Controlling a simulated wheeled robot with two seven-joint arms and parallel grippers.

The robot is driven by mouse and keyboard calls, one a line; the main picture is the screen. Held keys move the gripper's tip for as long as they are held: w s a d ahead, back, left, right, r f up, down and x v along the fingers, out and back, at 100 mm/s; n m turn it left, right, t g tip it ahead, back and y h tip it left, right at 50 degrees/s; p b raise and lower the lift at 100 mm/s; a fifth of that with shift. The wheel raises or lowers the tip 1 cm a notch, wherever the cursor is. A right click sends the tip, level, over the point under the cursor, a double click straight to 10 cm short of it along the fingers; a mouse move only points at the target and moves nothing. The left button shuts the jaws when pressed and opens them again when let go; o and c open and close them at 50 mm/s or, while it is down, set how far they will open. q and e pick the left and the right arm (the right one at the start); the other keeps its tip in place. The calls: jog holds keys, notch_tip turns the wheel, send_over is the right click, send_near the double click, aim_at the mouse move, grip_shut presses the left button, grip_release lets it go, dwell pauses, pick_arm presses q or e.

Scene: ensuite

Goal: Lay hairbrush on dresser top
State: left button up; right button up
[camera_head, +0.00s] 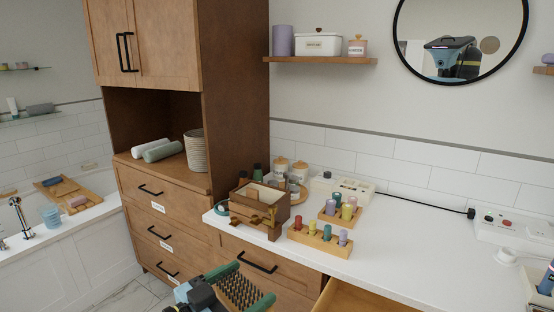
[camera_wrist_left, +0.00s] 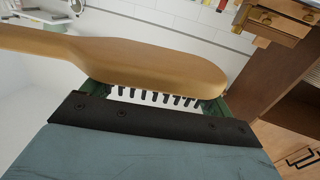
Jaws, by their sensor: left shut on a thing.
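My left gripper (camera_head: 242,287) is shut on a hairbrush (camera_head: 238,291), its green fingers on either side of the brush head. In the head view, the dark bristles face the camera, in front of the dresser's drawers. In the left wrist view, the brush's smooth tan wooden back (camera_wrist_left: 150,60) shows, with its handle running off to the left and black bristles pointing toward the gripper palm. The white dresser top (camera_head: 420,245) lies beyond and to the right of the gripper, with the brush apart from it. My right gripper is not seen.
A wooden box (camera_head: 258,205), a peg rack (camera_head: 320,240) with colored pegs, and jars (camera_head: 300,172) crowd the top's left part. A power strip (camera_head: 510,225) with a cord is at the back right. The middle right is clear. An open drawer (camera_head: 350,297) juts out below the front edge.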

aim_at(216, 284)
pick_arm(q)
jog(key=shift+a+n+t+y, duration=0.4)
jog(key=shift+n+t+y, duration=0.3)
jog(key=a+n+t+y, duration=0.2)
jog(key=a+y, duration=0.1)
jog(key=a+f+n+t+y, duration=0.1)
jog(key=a+y, duration=0.1)
jog(key=shift+s+a+f+n, duration=0.15)
jog(key=shift+s+n, duration=0.1)
jog(key=shift+n, duration=0.15)
jog(key=s+a+f+n+t+y, duration=0.1)
jog(key=s+a+f+n+y, duration=0.1)
jog(key=a+y, duration=0.4)
jog(key=shift+s+a+f+n+y, duration=0.35)
jog(key=shift+s+a+n, duration=0.2)
jog(key=shift+a+n, duration=0.5)
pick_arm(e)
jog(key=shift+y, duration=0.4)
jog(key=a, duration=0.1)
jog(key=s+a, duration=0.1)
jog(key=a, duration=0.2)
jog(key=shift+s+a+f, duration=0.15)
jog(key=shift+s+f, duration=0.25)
